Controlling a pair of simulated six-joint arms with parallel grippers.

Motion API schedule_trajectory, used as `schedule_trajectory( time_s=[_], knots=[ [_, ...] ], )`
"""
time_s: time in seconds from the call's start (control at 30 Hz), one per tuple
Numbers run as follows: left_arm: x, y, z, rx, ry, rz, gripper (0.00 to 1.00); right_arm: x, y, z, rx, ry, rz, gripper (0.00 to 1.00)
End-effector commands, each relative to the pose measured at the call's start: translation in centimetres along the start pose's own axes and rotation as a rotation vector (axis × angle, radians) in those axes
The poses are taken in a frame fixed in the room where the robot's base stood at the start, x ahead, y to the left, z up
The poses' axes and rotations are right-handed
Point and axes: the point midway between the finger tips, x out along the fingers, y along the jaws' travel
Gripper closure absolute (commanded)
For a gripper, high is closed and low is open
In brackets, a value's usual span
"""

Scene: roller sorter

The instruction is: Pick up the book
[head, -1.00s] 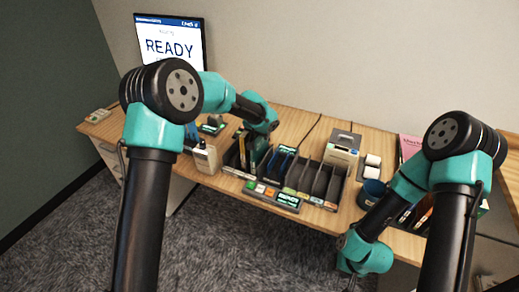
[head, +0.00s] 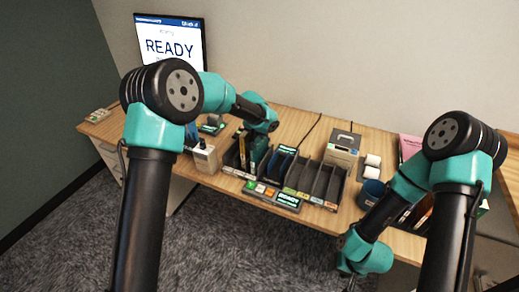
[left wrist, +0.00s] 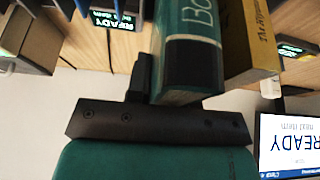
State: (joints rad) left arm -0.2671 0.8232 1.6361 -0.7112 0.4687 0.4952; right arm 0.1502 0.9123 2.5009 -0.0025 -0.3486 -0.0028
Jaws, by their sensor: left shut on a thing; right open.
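A teal book (left wrist: 188,58) with pale lettering on its spine fills the middle of the left wrist view. My left gripper (head: 258,146) is shut on it at the left section of the sorter; a dark finger shows beside the book in the left wrist view. A yellow book (left wrist: 250,45) stands right next to the teal one. In the head view the held book is mostly hidden by my gripper and hard to tell apart. My right gripper (head: 350,283) is low at the table's front edge, open and away from the books; its fingers are barely visible.
A black slotted sorter (head: 318,182) with coloured labels stands right of my left gripper. A screen (head: 172,45) reads READY. A label printer-like box (head: 342,148), a blue cup (head: 372,192) and a pink book (head: 410,146) stand further right.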

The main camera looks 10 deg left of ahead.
Motion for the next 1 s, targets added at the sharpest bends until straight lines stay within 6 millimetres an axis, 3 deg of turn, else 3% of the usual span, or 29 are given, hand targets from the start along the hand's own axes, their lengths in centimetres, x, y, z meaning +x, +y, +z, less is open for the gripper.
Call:
schedule_trajectory(
  time_s=[0.37,1.0],
  knots=[
    [-0.6,0.0,-0.3,-0.001,0.001,0.0,1.0,0.0,0.0,0.0,0.0,0.0,0.0,0.57],
    [-9.3,0.0,-3.9,0.0,0.003,0.0,1.0,0.0,0.0,0.0,0.0,0.0,0.0,0.57]
  ],
)
